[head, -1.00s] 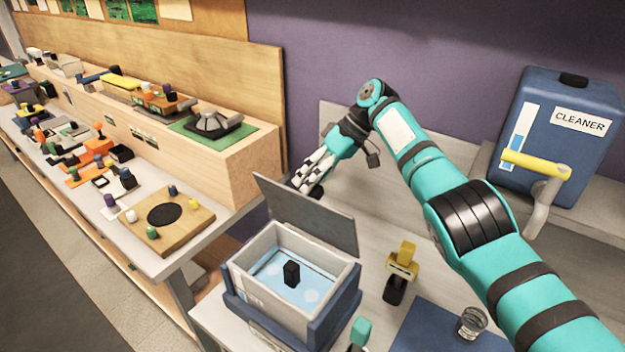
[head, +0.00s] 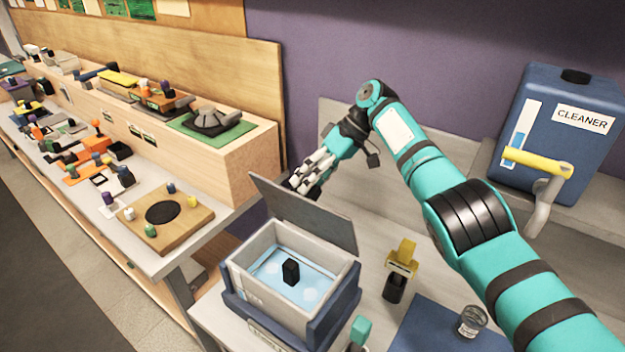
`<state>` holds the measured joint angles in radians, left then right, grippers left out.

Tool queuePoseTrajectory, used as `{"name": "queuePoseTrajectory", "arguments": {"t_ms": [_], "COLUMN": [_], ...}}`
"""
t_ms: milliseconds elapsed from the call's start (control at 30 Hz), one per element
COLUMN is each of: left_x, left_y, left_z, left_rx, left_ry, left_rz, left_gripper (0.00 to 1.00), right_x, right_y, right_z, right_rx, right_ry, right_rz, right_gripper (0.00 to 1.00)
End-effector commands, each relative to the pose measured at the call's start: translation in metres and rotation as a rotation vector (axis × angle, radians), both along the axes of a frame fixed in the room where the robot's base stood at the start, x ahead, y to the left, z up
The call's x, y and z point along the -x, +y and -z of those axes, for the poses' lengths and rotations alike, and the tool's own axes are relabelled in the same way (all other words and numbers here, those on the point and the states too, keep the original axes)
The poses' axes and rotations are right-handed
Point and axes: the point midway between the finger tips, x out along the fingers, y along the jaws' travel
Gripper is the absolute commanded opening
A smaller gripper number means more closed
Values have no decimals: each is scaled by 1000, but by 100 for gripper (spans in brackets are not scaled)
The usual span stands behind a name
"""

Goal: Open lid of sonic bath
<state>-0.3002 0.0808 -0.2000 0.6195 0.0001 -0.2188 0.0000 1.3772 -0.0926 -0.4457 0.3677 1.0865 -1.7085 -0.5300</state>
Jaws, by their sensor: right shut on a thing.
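The sonic bath (head: 240,285) is a light grey box in a dark blue base, at the lower middle of the head view. Its grey lid (head: 312,222) stands raised and tilted at the back of the box. Light blue liquid and a small black block (head: 291,271) show inside. My right gripper (head: 303,187) is at the lid's upper left edge, on the far side, and is shut on the lid; its fingertips are partly hidden behind the lid. My left gripper is not in view.
A blue cleaner tank (head: 545,150) with a yellow-handled tap (head: 537,163) stands at right. A yellow-and-black item (head: 401,262), a glass jar (head: 472,320) and a blue mat (head: 425,330) lie right of the bath. A cluttered bench (head: 150,250) runs along the left.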

Motion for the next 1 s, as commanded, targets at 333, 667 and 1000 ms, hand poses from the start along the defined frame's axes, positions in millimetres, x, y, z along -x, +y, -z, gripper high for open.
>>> {"name": "queuePoseTrajectory", "arguments": {"t_ms": [333, 667, 1000], "left_x": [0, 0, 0], "left_y": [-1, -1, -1], "left_z": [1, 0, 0], "left_rx": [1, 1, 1], "left_ry": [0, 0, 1], "left_rz": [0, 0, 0], "left_gripper": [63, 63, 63], "right_x": [-5, -6, -5], "right_y": [-31, -43, -38], "right_z": [-35, -62, -69], "right_rx": [12, 6, -8], "right_ry": [-1, -5, -6], "right_rz": [6, 0, -5], "right_gripper": [46, 46, 46]}}
